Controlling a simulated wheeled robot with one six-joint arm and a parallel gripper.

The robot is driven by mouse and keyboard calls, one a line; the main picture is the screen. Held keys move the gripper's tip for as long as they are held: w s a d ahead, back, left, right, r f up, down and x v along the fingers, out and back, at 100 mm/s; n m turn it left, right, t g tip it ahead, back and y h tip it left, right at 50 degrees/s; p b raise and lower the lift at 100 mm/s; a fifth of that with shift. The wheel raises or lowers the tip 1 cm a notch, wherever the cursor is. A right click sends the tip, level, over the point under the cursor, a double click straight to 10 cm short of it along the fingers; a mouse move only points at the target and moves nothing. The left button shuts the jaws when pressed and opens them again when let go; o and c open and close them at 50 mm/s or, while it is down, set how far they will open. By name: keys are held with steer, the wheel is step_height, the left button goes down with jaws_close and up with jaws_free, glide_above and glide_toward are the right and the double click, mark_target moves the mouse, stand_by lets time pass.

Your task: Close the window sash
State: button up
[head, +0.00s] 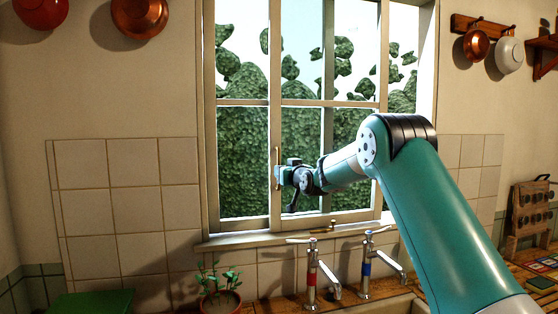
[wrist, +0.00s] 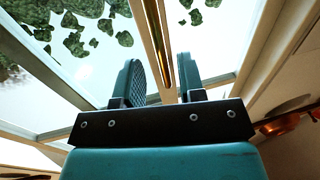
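The window sash (head: 275,120) is a pale framed pane in the window, with a vertical stile near the middle of the opening. It overlaps another pane on the left, and a strip at the right of the window appears clear of it. A vertical brass handle (head: 277,168) is on the sash's left stile; it also shows in the wrist view (wrist: 157,45). My gripper (head: 281,177) is at the handle. In the wrist view its two teal fingers (wrist: 164,88) are apart, with the handle appearing between them. Whether either finger touches it is unclear.
Two taps, one red-banded (head: 312,276) and one blue-banded (head: 367,268), stand below the sill (head: 262,237). A potted plant (head: 220,299) is at lower left. Copper pans and a white pot hang on the walls. A wooden rack (head: 529,215) stands at right.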

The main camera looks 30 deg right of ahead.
steer(key=shift+w+d+p, duration=0.1)
steer(key=shift+w+p, duration=0.75)
steer(key=shift+w, duration=1.25)
jaws_close()
